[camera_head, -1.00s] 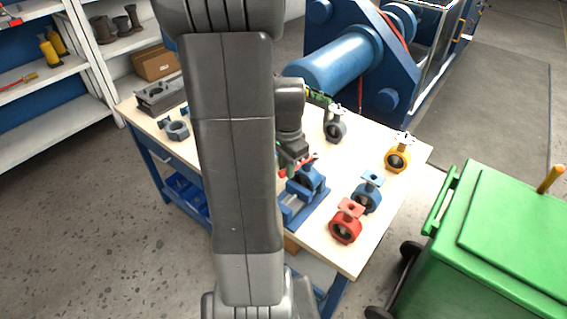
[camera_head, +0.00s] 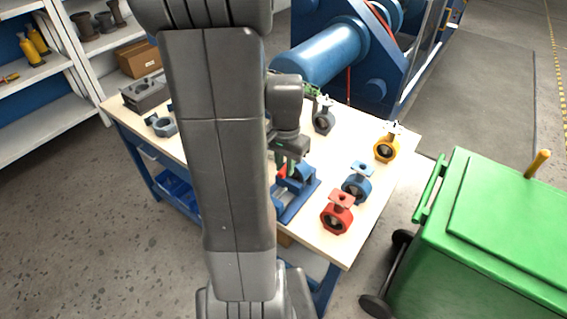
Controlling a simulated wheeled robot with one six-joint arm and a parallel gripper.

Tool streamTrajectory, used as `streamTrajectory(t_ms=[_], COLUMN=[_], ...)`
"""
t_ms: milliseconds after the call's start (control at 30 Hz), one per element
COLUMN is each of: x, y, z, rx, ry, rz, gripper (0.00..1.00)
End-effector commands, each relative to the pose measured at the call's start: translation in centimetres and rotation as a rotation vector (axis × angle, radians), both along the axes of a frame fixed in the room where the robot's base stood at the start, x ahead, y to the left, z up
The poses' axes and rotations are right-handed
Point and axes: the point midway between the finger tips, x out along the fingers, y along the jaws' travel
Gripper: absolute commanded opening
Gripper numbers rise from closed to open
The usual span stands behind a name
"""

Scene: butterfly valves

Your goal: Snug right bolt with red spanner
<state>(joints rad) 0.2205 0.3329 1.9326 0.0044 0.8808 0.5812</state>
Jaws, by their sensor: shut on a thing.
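A blue valve (camera_head: 304,171) sits in a blue holder (camera_head: 300,203) on the workbench, partly hidden by my arm. My gripper (camera_head: 287,160) points down beside and over the left part of this valve. It is shut on the red spanner (camera_head: 282,173), of which only a short red piece shows below the fingers. I cannot tell whether the spanner touches a bolt. The right bolt cannot be made out at this size.
On the wooden workbench (camera_head: 373,185) stand a grey valve (camera_head: 324,118), a yellow valve (camera_head: 386,149), another blue valve (camera_head: 356,188) and a red valve (camera_head: 336,219). A green bin (camera_head: 500,240) stands at the right. Grey parts (camera_head: 146,94) lie at the back left.

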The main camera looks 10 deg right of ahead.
Motion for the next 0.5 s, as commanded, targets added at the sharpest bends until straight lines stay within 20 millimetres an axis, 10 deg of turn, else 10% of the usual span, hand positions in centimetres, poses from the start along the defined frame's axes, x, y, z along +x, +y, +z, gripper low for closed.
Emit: streamTrajectory(t_ms=[500], x=[0.09], y=[-0.02], z=[0.72], rx=[-0.001], ry=[-0.002], rz=[0.000], gripper=[0.00])
